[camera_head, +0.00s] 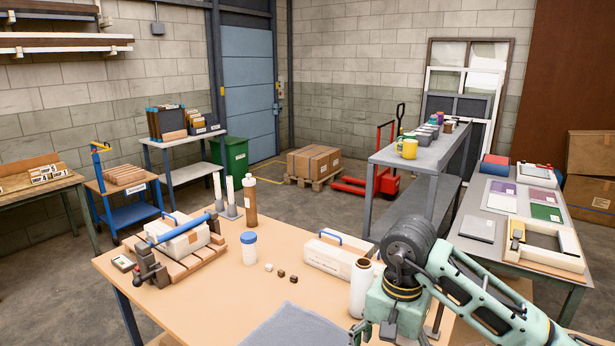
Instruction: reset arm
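My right arm (470,290) comes in from the right over the front right of the wooden table. Its wrist bends down, and the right gripper (374,334) is at the bottom edge, partly cut off. I cannot tell whether it is open or shut, and I see nothing held in it. A white roll (360,290) stands close to the left of the wrist. My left arm and gripper are not in view. A clamp-like device with a blue bar (184,228) and a white block (182,241) sits on wooden slats at the table's left.
A grey bench (425,158) and side table (480,253) stand at right. The table's front left is clear.

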